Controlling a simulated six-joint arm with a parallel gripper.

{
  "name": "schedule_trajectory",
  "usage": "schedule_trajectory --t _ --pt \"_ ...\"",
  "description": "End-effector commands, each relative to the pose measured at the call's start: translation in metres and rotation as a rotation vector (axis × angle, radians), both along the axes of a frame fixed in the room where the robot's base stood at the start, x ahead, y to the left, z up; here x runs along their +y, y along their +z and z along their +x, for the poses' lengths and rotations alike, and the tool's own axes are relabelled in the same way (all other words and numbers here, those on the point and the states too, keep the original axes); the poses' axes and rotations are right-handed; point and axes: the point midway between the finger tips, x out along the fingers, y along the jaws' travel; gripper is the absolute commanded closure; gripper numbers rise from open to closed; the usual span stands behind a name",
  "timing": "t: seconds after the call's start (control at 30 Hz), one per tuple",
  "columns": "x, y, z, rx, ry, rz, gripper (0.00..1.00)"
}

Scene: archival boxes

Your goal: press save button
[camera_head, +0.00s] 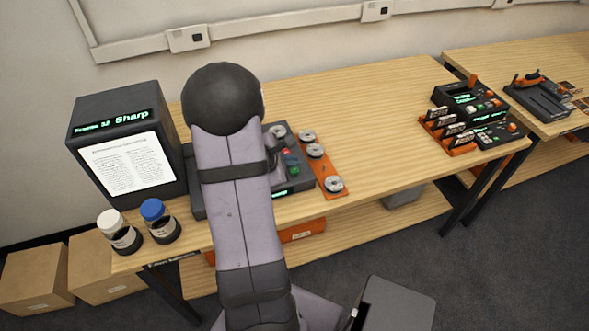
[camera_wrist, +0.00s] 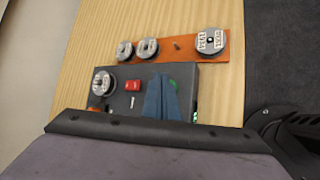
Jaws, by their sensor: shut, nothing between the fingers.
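A dark console (camera_head: 305,180) stands on the wooden table, mostly hidden behind my arm in the head view. It also shows in the wrist view (camera_wrist: 205,75). A red button (camera_wrist: 133,85) and a green button (camera_wrist: 173,83) sit on its top. The red button (camera_head: 286,152) and green button (camera_head: 292,168) also show in the head view. No readable label tells which is the save button. My gripper (camera_wrist: 160,80) is shut and empty over the console, its fingers beside the green button and partly covering it. I cannot tell whether they touch it.
A monitor (camera_head: 125,150) showing a text page stands left of the console, with white-capped (camera_head: 112,222) and blue-capped (camera_head: 152,210) bottles in front. An orange strip with film reels (camera_head: 327,175) lies on its right. Other devices (camera_head: 470,105) stand farther right. Table between is clear.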

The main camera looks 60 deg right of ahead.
Motion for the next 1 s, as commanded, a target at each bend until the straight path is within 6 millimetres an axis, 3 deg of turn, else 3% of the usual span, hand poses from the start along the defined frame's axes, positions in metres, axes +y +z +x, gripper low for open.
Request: schedule_trajectory --t 1.0 --pt "0.0001 -0.0093 0.0002 0.000 0.000 0.000 1.00"
